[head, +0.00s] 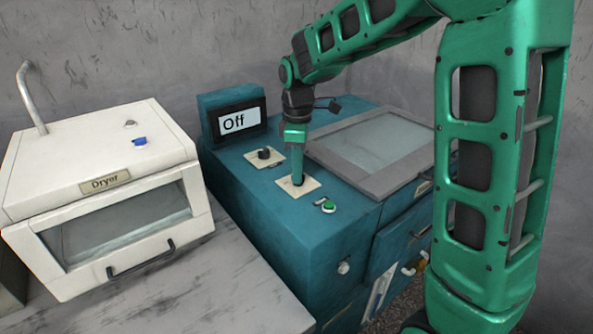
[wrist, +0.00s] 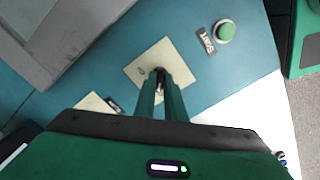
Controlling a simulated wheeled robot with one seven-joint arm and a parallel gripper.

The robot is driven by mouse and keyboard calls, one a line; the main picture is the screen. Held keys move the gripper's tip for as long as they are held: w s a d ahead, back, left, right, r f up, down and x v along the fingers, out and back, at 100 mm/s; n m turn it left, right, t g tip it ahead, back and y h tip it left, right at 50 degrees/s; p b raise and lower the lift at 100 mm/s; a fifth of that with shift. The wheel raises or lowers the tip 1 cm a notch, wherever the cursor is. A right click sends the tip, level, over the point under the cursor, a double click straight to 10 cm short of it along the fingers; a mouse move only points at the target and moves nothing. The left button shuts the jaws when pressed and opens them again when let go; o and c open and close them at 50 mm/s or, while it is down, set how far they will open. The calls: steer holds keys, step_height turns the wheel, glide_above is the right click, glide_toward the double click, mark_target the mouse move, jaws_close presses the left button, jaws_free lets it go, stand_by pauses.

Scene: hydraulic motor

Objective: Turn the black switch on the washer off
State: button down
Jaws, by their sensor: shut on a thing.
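The teal washer (head: 325,227) has a display (head: 234,122) reading "Off". Two beige plates sit on its top. My gripper (head: 298,181) points straight down over the nearer plate (head: 284,192). In the wrist view, its two green fingers (wrist: 160,84) are close together over that plate (wrist: 140,67), shut on a small black switch (wrist: 160,73). The fingers hide most of the switch, so its angle cannot be told. A black knob (head: 264,153) stands on the other plate, apart from my gripper.
A green start button (head: 328,207) is close to the gripped switch; it also shows in the wrist view (wrist: 226,31). A glass lid (head: 375,147) lies behind and to the right. A white dryer (head: 100,190) stands at the left on a marble-patterned counter (head: 215,290).

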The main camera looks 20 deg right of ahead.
steer(key=shift+w+d+r, duration=0.1)
steer(key=shift+w+d, duration=0.1)
steer(key=c, duration=2)
jaws_free()
steer(key=shift+o, duration=0.9)
steer(key=shift+s, duration=0.1)
steer(key=shift+a, duration=0.1)
step_height(320, 180, up, 11)
steer(key=shift+f, duration=0.2)
steer(key=s+d+f+m, duration=0.3)
steer(key=s+d+m, duration=0.2)
steer(key=s, duration=0.5)
steer(key=s+d+f+m, duration=0.3)
steer(key=s+d+m, duration=0.3)
steer(key=s, duration=0.5)
steer(key=s+d+f+m, duration=0.4)
steer(key=s+d+m, duration=0.2)
steer(key=s, duration=0.5)
steer(key=shift+s+d+m, duration=0.15)
steer(key=shift+d+m, duration=0.05)
steer(key=shift+m, duration=0.8)
